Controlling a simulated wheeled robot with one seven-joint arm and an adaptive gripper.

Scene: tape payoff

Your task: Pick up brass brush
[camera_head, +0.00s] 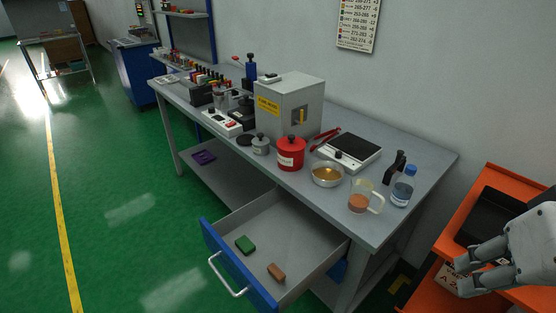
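I cannot pick out the brass brush with certainty. A small brown block (276,272) and a green block (245,244) lie apart in the open drawer (290,222) under the workbench; the brown one is too small to tell whether it is a brush. A slim black upright object (395,168) stands near the bench's right end, beside a blue-capped bottle. My gripper (461,276) is at the lower right, over the orange cart and well right of the drawer. Its fingers are apart, with nothing visible held between them.
The grey workbench (425,162) carries a grey box oven (288,105), red canister (291,154), brass-coloured bowl (327,175), beaker (361,197), bottle (402,187) and scale (349,149). The drawer juts into the green floor. The orange cart (440,244) holds a black tray and a lettered box.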

